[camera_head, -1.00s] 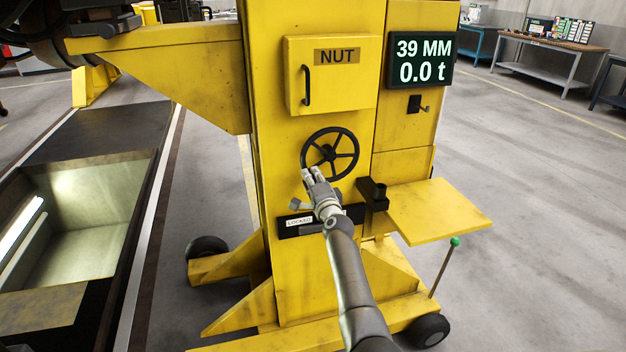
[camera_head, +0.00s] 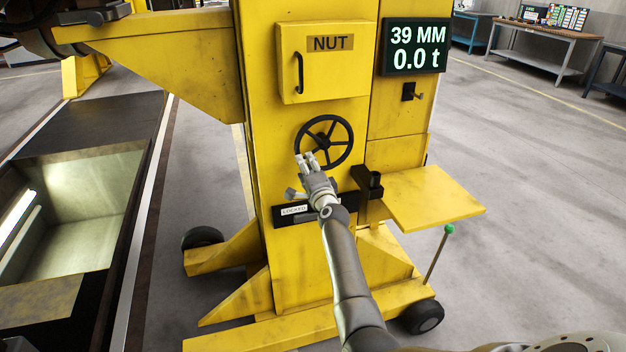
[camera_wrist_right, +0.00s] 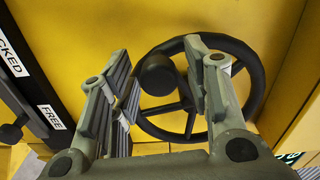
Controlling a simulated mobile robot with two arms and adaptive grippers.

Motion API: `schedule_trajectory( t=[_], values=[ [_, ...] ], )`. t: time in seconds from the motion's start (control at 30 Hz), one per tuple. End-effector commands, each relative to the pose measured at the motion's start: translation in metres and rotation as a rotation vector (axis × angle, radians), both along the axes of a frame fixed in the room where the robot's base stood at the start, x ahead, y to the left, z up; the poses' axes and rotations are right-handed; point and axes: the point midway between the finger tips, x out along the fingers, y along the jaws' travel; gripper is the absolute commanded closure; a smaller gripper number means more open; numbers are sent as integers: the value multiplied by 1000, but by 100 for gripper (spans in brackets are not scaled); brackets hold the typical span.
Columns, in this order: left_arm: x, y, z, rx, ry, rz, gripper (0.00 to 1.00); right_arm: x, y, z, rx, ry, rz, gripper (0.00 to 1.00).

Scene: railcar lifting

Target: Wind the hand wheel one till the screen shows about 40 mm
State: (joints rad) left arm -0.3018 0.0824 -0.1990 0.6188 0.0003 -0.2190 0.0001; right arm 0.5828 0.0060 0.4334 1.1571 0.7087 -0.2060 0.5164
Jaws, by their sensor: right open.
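The black hand wheel (camera_head: 323,143) is on the front of the yellow lifting column, below the NUT box. The screen (camera_head: 416,46) reads 39 MM and 0.0 t. My right gripper (camera_head: 306,160) is at the lower left part of the wheel's rim. In the right wrist view the gripper (camera_wrist_right: 165,85) is open, and the wheel's round black knob (camera_wrist_right: 157,75) shows between its two fingers. I cannot tell whether a finger touches the knob. The wheel (camera_wrist_right: 185,120) shows behind the fingers. My left gripper is not in view.
The NUT box (camera_head: 324,62) with a black handle is above the wheel. A label reading LOCKED (camera_head: 294,210) is below it, and a FREE label (camera_wrist_right: 50,117) shows in the wrist view. A yellow shelf (camera_head: 430,198) juts out at the right, with a green-knobbed lever (camera_head: 440,255) below.

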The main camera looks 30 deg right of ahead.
Motion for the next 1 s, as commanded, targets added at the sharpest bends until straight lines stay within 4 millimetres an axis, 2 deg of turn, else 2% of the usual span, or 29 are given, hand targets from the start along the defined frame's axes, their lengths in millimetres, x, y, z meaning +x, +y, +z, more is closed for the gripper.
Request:
schedule_trajectory(
  t=[0.6, 0.8, 1.0],
  values=[
    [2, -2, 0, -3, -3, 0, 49, -89, 20, -1, -1, 2, -2, 55],
    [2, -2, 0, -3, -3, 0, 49, -107, 25, 0, -1, 0, -3, 55],
    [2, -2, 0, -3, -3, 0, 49, -111, 26, 0, -1, 0, -2, 55]
  ],
)
